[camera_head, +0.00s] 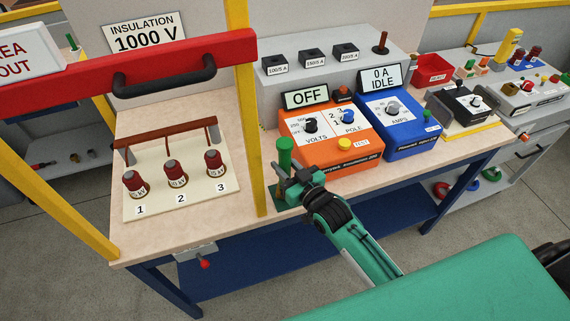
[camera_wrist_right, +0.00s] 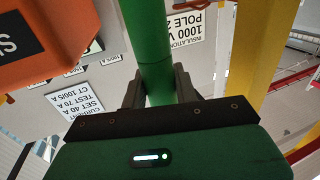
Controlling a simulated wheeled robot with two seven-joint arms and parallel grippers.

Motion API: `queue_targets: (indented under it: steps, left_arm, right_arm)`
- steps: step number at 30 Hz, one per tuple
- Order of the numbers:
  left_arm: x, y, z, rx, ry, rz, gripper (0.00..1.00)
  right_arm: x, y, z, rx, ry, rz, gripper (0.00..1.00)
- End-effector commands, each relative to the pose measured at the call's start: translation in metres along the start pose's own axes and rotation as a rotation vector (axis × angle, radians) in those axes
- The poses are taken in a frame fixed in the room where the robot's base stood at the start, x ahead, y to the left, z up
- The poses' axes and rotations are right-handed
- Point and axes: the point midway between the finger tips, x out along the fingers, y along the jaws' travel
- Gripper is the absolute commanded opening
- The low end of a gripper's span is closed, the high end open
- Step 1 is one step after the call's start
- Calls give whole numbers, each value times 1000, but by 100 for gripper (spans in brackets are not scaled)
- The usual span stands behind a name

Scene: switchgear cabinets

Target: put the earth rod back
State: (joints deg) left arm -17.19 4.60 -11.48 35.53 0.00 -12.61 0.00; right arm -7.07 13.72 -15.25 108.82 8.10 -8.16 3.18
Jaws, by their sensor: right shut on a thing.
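The earth rod (camera_head: 284,155) is a green cylinder with a wider top, standing about upright near the front of the bench by the yellow post. My right gripper (camera_head: 291,185) is shut on it. The right wrist view shows the green rod (camera_wrist_right: 150,40) between the two dark fingers (camera_wrist_right: 158,90). A dark green holder (camera_head: 280,207) shows beneath the gripper at the bench edge. The gripper hides the rod's lower part, so I cannot tell whether the rod sits in the holder. My left gripper is not in view.
The yellow post (camera_head: 243,100) stands close on the left, and the orange insulation tester (camera_head: 335,150) on the right. The blue tester (camera_head: 400,140) is beyond it. A board with three numbered terminals (camera_head: 190,203) lies left, under a red barrier (camera_head: 130,75).

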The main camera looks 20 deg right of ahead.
Motion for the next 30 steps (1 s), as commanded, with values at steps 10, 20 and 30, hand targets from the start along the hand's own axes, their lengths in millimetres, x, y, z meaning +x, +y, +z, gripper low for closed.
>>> queue_targets:
  steps: [10,20,30]
  left_arm:
    - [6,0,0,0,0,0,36]
    - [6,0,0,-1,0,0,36]
    - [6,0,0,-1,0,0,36]
  right_arm:
    - [0,0,8,0,3,0,0]
    - [0,0,8,0,3,0,0]
    - [0,0,9,0,1,0,55]
